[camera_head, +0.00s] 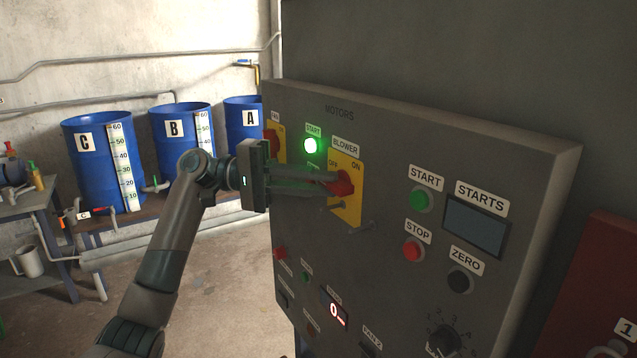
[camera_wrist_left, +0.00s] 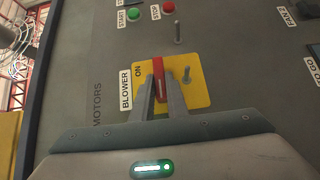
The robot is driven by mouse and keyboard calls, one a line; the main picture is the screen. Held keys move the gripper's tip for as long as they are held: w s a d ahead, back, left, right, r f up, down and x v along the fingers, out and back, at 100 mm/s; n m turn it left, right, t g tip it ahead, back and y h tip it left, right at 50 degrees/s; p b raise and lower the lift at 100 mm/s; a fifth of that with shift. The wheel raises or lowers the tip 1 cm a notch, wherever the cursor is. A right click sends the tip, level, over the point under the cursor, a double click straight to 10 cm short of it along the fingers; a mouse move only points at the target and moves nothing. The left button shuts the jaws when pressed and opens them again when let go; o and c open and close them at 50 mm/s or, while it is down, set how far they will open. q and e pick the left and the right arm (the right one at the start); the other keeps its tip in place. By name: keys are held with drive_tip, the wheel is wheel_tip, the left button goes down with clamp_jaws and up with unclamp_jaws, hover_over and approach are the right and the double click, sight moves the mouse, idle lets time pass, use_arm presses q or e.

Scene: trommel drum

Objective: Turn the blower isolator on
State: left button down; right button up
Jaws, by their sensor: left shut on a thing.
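The blower isolator is a red handle (camera_head: 343,184) on a yellow plate (camera_head: 346,213) under the BLOWER label, with OFF and ON marked along the plate's upper part. My left gripper (camera_head: 335,182) reaches in from the left and is shut on the red handle. In the left wrist view the two fingers (camera_wrist_left: 160,100) stand on either side of the handle (camera_wrist_left: 158,75), which lies roughly across the panel's width, with ON beside it. The fingers hide part of the handle and OFF in that view. My right gripper is not in view.
The grey MOTORS panel (camera_head: 400,140) also holds a lit green START lamp (camera_head: 311,145), a green START button (camera_head: 421,199), a red STOP button (camera_head: 413,248) and a knob (camera_head: 443,340). A metal peg (camera_head: 361,228) sticks out below the plate. Blue drums (camera_head: 100,160) stand behind left.

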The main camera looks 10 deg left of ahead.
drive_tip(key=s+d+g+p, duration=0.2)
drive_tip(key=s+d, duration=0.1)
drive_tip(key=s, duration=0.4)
use_arm(q)
drive_tip(key=m+t+y+p, duration=0.1)
drive_tip(key=m+y+p, duration=0.1)
drive_tip(key=y, duration=0.1)
drive_tip(key=r+m+t+y+p, duration=0.1)
drive_tip(key=m+t+y+p, duration=0.1)
drive_tip(key=m+y, duration=0.1)
drive_tip(key=s+d+r+m+t+y+p, duration=0.1)
drive_tip(key=m+y+p, duration=0.1)
drive_tip(key=y, duration=0.2)
drive_tip(key=shift+s+r+m+t+p, duration=0.1)
drive_tip(key=shift+m+t+p, duration=0.2)
drive_tip(key=shift+t+p, duration=0.1)
drive_tip(key=shift+s+d+m+t+y+p, duration=0.1)
drive_tip(key=shift+d+m+t+y+p, duration=0.1)
drive_tip(key=shift+m+t+y+p, duration=0.45)
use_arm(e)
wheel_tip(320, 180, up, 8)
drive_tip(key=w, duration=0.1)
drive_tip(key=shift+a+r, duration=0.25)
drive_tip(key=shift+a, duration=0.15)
use_arm(q)
drive_tip(key=shift+f, duration=0.2)
